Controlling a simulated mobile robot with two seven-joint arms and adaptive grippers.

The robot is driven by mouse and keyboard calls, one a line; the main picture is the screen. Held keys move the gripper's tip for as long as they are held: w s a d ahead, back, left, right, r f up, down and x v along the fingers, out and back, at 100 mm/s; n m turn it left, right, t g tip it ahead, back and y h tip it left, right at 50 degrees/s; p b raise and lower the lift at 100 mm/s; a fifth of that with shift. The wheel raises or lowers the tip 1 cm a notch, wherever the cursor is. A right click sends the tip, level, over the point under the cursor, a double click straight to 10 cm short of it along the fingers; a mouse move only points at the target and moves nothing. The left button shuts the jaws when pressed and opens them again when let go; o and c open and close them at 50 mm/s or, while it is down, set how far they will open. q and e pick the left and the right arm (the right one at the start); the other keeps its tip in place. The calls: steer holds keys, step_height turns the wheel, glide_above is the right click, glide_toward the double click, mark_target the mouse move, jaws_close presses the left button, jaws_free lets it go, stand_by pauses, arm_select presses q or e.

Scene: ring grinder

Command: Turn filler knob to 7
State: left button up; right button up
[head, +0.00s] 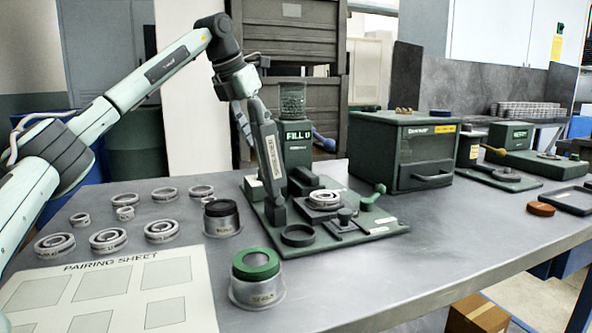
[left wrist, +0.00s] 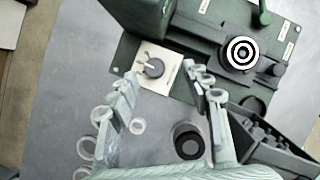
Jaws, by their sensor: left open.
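The filler knob (left wrist: 153,68) is a dark round knob with a pale pointer on a white dial plate (left wrist: 158,84) in the left wrist view. The dial numbers are too small to read. In the head view, the dark green filler (head: 297,152) stands on a green base with a clear hopper on top, and the knob is not clearly visible behind my fingers. My left gripper (head: 262,168) is open and points down in front of the filler. In the left wrist view, its fingertips (left wrist: 162,73) appear on either side of the knob, with no visible contact. My right gripper is not in view.
Several metal rings (head: 109,239) lie left of the filler near the pairing sheet (head: 120,300). A green-topped cup (head: 256,278) and a dark-topped cup (head: 221,217) stand in front. A green oven-like box (head: 403,150) is to the right.

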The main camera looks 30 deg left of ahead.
arm_select(q)
steer(key=shift+g+y, duration=0.3)
steer(key=x, duration=0.5)
steer(key=a+x, duration=0.1)
steer(key=x, duration=0.1)
steer(key=shift+s+a+f, duration=0.1)
steer(key=shift+s+f, duration=0.15)
steer(key=shift+f, duration=0.25)
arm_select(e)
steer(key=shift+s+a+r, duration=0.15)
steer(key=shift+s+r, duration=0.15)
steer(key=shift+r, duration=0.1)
arm_select(q)
steer(key=shift+c, duration=0.2)
jaws_close()
